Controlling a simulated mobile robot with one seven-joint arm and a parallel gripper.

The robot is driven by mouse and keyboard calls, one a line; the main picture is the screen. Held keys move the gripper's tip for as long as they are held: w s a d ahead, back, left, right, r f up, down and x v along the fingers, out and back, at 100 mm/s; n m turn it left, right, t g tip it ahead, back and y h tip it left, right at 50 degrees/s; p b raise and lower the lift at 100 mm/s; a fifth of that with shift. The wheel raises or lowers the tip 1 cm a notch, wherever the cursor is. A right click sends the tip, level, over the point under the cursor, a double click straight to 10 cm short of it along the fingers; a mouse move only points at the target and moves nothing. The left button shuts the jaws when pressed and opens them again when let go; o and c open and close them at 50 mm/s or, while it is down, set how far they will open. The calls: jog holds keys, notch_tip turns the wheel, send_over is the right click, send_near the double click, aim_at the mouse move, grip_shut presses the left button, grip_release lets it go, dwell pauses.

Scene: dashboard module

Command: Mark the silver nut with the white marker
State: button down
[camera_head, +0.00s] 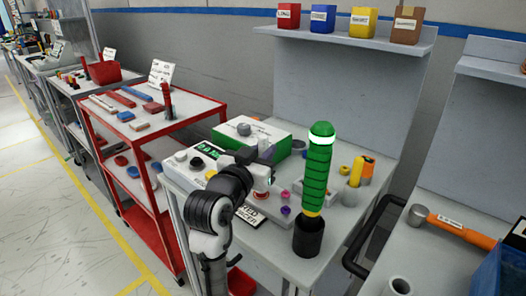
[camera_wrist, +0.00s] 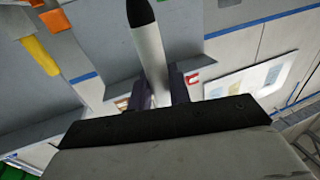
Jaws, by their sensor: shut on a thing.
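In the wrist view, my gripper (camera_wrist: 160,88) is shut on the white marker (camera_wrist: 150,48). The marker stands out between the two dark fingers, with its black end pointing away from the gripper. In the head view, my gripper (camera_head: 267,153) is above the workbench, close to the front right of a green and white box (camera_head: 270,147). The marker cannot be made out clearly there. A small grey rounded piece (camera_head: 244,129) is on top of the box, left of my gripper. I cannot tell whether it is the silver nut.
A tall green lamp column (camera_head: 317,176) on a black base stands right of my gripper. A white control box (camera_head: 193,163) with a green display is at the left. Yellow and orange cylinders (camera_head: 357,171) stand behind the column. A red cart (camera_head: 150,135) is farther left.

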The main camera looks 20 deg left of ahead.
aim_at(262, 137)
jog(key=shift+r, duration=0.1)
jog(key=shift+r+p, duration=2.05)
jog(key=shift+r, duration=0.35)
jog(key=shift+f, duration=0.1)
